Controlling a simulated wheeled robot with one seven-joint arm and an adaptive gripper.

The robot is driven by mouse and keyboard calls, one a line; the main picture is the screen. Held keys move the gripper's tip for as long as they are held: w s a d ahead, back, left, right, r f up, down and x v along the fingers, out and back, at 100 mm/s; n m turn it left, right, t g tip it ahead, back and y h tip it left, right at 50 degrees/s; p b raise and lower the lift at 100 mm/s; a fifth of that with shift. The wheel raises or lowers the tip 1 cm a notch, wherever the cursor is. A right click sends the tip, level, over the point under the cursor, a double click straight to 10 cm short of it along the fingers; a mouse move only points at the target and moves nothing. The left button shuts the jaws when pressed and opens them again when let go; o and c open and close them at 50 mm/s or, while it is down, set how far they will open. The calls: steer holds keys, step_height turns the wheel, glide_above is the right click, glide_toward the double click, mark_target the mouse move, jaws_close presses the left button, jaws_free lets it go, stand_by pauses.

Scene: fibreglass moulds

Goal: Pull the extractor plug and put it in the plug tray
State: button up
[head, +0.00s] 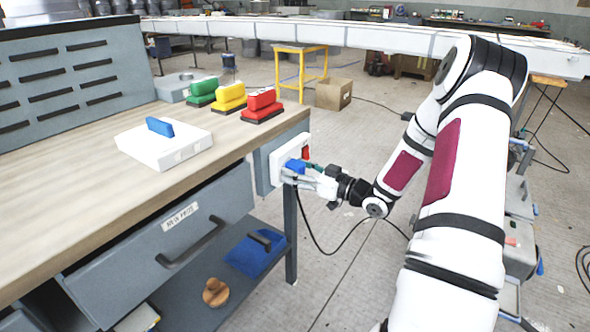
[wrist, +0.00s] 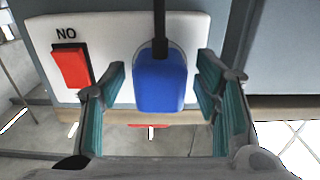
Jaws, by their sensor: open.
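The blue plug (wrist: 160,82) sits in a white wall panel (wrist: 110,35) on the end of the workbench, with a black cable rising from it. In the head view the plug (head: 295,165) is partly hidden by my gripper (head: 304,177). In the wrist view my open gripper (wrist: 163,100) has one finger on each side of the plug, with gaps showing on both sides. A white slab with a blue upright piece (head: 160,127) lies on the bench top; I cannot tell whether it is the plug tray.
A red switch (wrist: 72,65) marked "NO" is left of the plug in the wrist view. Green (head: 202,91), yellow (head: 229,97) and red (head: 262,105) blocks stand near the bench's far edge. A labelled drawer (head: 170,235) is below. The bench top's front is clear.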

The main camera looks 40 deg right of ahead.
mark_target(303, 172)
jaws_close()
steer(key=shift+p+v, duration=0.85)
steer(key=shift+v, duration=2.1)
